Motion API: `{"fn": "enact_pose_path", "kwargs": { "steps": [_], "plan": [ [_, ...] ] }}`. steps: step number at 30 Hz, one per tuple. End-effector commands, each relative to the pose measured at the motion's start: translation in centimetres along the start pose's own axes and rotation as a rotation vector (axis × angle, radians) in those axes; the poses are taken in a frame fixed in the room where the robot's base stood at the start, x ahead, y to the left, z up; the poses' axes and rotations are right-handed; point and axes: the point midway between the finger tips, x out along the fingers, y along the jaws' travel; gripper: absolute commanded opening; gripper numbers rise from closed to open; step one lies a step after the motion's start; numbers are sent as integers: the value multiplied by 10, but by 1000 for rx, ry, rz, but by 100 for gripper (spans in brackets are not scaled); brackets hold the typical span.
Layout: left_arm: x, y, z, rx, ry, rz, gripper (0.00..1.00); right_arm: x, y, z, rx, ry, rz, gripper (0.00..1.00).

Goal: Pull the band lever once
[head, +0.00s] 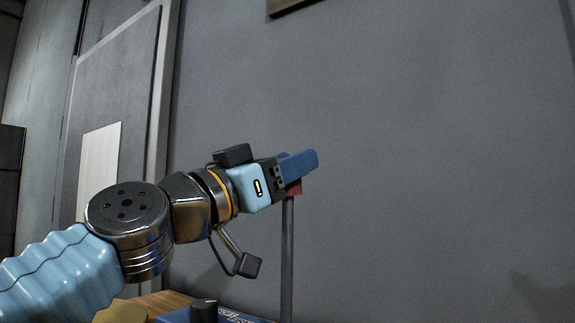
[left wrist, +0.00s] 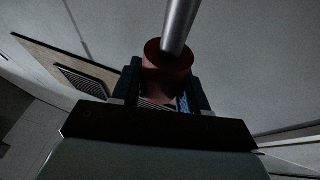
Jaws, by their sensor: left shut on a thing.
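The band lever shows in the head view as an upright dark grey rod (head: 287,262) with a red knob (head: 294,187) at its top. My left gripper (head: 300,163) is at the knob, its blue fingers shut on it and hiding most of it. In the left wrist view the red knob (left wrist: 167,75) sits between the two fingers, and the metal rod (left wrist: 179,25) runs from it to the top edge. The lever's foot is below the head view's edge. My right gripper is not in view.
A blue box (head: 238,318) with a dark knob (head: 204,311) and a yellow round thing (head: 120,312) stand at the bottom edge on a wooden surface (head: 165,302). A grey wall (head: 420,150) fills the back. A framed door-like panel (head: 112,120) is at the left.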

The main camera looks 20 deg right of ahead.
Motion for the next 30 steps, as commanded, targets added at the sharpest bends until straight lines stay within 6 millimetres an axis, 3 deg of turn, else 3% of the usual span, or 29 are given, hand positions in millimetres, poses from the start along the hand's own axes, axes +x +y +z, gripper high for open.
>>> {"fn": "enact_pose_path", "kwargs": {
  "steps": [12, 26, 27, 30],
  "plan": [
    [-46, 12, -6, 49, 197, 15, 0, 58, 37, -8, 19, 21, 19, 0],
    [-52, 14, -15, 62, 237, 16, 0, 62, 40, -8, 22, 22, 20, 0],
    [-52, 14, -15, 62, 237, 16, 48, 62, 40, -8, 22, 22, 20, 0],
    [-52, 14, -15, 61, 237, 16, 63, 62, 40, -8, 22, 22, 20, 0]
  ]
}}
